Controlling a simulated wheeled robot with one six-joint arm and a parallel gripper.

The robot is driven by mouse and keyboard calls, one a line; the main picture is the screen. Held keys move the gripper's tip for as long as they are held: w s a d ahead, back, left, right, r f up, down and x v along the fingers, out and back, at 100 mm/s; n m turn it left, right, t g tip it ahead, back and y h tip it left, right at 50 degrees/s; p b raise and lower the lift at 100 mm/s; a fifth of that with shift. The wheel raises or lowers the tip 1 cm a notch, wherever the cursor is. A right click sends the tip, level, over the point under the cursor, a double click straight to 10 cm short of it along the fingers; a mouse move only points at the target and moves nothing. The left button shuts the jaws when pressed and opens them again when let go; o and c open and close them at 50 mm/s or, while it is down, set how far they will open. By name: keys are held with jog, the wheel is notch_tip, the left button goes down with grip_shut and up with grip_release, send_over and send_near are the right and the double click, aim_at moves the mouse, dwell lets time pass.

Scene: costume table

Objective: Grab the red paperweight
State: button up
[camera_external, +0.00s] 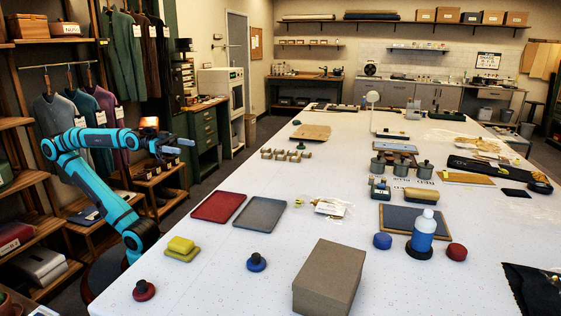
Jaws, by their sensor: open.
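A red round weight with a dark knob (144,291) sits upright on the white table at the near left corner. It looks like the red paperweight. A plain red round block (456,252) also lies on the table, right of the blue bottle. My gripper (186,146) is open and empty. It is raised beyond the table's left edge, far above and behind the knobbed red weight, and touches nothing.
The white table (200,285) carries a blue knobbed weight (256,262), yellow sponges (181,246), a red tray (218,207), a grey tray (259,214), a cardboard box (328,278) and a blue bottle (424,230). Bare table surrounds the knobbed red weight.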

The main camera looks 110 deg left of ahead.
jog(key=w+d+r+n+g+h, duration=0.1)
jog(key=w+d+r+g+h, duration=0.25)
jog(key=w+d, duration=0.55)
jog(key=n+g+y, duration=0.4)
jog(key=n+g, duration=0.2)
jog(key=g, duration=0.7)
send_over(141, 282)
jog(key=f, duration=0.9)
jog(key=d+f, duration=0.1)
jog(key=f, duration=0.4)
jog(key=shift+s+f, duration=0.15)
jog(key=shift+f, duration=0.2)
jog(key=shift+w+a+f, duration=0.1)
jog(key=shift+a+f, duration=0.05)
jog(key=shift+f, duration=0.7)
jog(key=shift+w+a+f, duration=0.1)
jog(key=shift+a+f, duration=0.05)
jog(key=shift+f, duration=0.75)
jog(key=shift+a+f, duration=0.15)
jog(key=shift+f, duration=0.7)
jog(key=c, duration=1.2)
jog(key=shift+c, duration=0.2)
